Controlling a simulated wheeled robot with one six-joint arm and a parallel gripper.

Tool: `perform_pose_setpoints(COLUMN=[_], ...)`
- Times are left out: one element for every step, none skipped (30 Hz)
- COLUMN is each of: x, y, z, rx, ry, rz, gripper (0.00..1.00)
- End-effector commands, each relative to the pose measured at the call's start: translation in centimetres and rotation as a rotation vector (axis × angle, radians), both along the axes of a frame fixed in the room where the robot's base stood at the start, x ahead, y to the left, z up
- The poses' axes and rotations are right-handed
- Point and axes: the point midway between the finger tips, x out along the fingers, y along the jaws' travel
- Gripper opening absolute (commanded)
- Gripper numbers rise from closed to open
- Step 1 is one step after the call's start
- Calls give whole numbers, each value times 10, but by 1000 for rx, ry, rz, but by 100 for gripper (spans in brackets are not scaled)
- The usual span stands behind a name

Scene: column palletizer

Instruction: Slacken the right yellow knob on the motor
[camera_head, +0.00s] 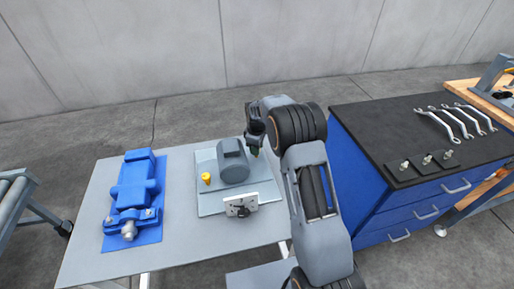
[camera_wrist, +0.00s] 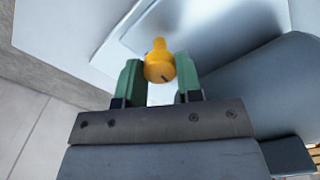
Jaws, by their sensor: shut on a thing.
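The grey motor (camera_head: 233,163) sits on a grey plate on the table. A yellow knob (camera_head: 206,178) stands at the motor's left side in the head view. In the wrist view, my gripper (camera_wrist: 160,76) has its green fingers on either side of a yellow knob (camera_wrist: 158,60), shut on it. In the head view my gripper (camera_head: 254,148) is at the motor's right side, and the knob there is hidden behind my arm. The motor's grey body (camera_wrist: 270,85) is close to the right finger in the wrist view.
A blue vise-like device (camera_head: 134,190) lies on the table's left part. A white block with a dark fitting (camera_head: 240,205) is in front of the motor. A blue cabinet (camera_head: 375,195) with a black top stands on the right, with several wrenches (camera_head: 455,122) on it.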

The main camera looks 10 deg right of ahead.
Motion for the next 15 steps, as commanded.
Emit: perform_pose_setpoints(x=[1,1,1,1,1,1,1,1,1,1,1,1,1,1,1], y=[0,0,0,0,0,0,0,0,0,0,0,0,0,0,0], z=[1,1,1,1,1,1,1,1,1,1,1,1,1,1,1], rx=[1,1,1,1,1,1,1,1,1,1,1,1,1,1,1], ry=[-3,-3,-3,-3,-3,-3,-3,-3,-3,-3,-3,-3,-3,-3,-3], rz=[15,24,35,41,47,54,58,62,65,67,68,69,70,70,70], gripper=[9,9,9,9,9,9,9,9,9,9,9,9,9,9,9])
